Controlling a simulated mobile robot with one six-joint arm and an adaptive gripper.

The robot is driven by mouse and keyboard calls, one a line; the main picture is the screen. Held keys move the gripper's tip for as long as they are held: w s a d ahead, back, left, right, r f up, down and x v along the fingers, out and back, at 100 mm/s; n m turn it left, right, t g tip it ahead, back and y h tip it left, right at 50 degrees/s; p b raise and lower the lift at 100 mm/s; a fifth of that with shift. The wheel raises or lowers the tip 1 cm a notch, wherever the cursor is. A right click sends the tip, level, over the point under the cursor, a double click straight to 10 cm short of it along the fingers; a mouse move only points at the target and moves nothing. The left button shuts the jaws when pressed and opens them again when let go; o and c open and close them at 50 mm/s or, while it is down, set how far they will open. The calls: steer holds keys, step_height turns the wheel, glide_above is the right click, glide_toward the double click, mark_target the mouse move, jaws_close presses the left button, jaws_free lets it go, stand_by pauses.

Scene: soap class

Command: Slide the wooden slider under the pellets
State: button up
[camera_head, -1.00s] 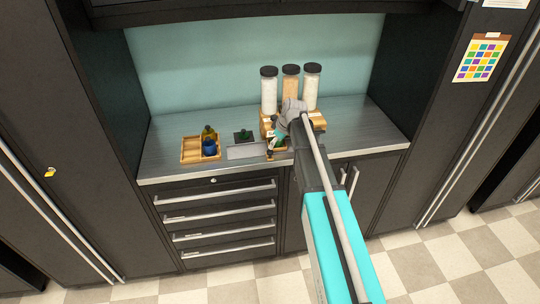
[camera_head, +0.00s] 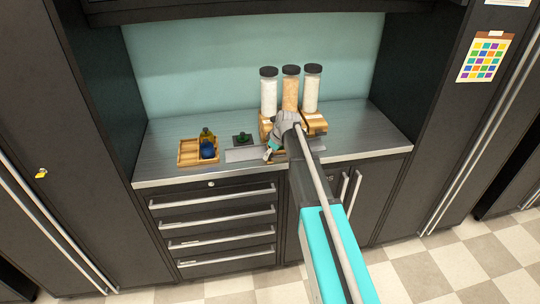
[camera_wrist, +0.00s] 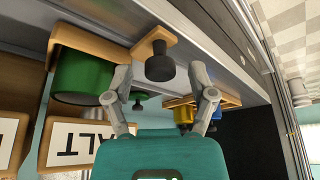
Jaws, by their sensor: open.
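Three clear jars with black lids stand at the back of the counter in the head view: white contents on the left (camera_head: 269,95), orange pellets in the middle (camera_head: 290,92), white on the right (camera_head: 312,92). They stand on a wooden dispenser (camera_head: 316,123). In the wrist view, a wooden slider (camera_wrist: 178,38) with a black knob (camera_wrist: 160,66) sticks out. My gripper (camera_wrist: 160,75) is open, one finger on each side of the knob in the picture; I cannot tell whether they touch it. In the head view my gripper (camera_head: 272,151) and arm hide the slider.
A wooden tray (camera_head: 187,153) holds a yellow bottle and a blue item (camera_head: 208,149). A green item (camera_head: 242,138) and grey plate (camera_head: 242,155) lie nearby. The right counter is clear.

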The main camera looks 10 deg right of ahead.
steer(key=shift+c, duration=0.2)
jaws_close()
stand_by(0.4)
